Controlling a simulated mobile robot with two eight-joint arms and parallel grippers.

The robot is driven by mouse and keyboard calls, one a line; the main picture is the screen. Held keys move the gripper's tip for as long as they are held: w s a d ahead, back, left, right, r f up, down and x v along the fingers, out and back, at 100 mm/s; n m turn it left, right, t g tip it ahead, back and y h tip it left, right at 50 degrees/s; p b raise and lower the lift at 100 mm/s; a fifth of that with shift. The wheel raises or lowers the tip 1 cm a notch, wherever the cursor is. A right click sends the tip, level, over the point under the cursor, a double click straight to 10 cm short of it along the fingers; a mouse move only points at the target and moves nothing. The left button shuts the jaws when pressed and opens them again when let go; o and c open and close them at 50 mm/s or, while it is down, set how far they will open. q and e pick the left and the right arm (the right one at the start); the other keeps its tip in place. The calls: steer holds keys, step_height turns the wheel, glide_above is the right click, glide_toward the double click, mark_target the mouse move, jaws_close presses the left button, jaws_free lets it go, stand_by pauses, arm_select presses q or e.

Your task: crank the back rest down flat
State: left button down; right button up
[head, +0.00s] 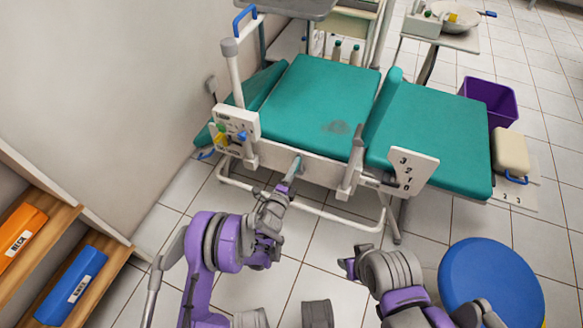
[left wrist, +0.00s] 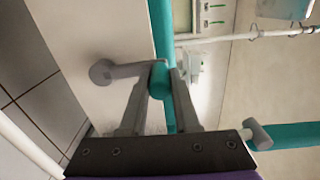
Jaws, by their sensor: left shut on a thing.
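The treatment chair has a flat teal middle section (head: 320,100) and a large teal right section (head: 430,135). Another teal section (head: 262,88) shows at the left by the wall. I cannot tell for sure which is the back rest. A grey crank (head: 297,167) sticks out of the chair's front side. My left gripper (head: 285,188) is shut on its handle; the left wrist view shows the teal handle (left wrist: 160,82) between the fingers, beside the grey crank hub (left wrist: 102,72). My right gripper (head: 347,266) is over the floor, apart from the chair; its opening is unclear.
A number plate (head: 412,172) stands at the chair's front right. A white panel with coloured knobs (head: 235,130) is at the left. A blue stool (head: 490,283) is at the lower right, a shelf with an orange box (head: 20,240) at the left. A purple bin (head: 490,100) stands behind right.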

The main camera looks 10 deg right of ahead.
arm_select(q)
steer(key=shift+s+d, duration=0.1)
steer(key=shift+d, duration=0.1)
stand_by(0.3)
steer(key=c, duration=0.6)
jaws_free()
steer(key=shift+c, duration=0.2)
steer(key=shift+s+a, duration=0.1)
steer(key=shift+a, duration=0.05)
arm_select(e)
steer(key=shift+s, duration=0.15)
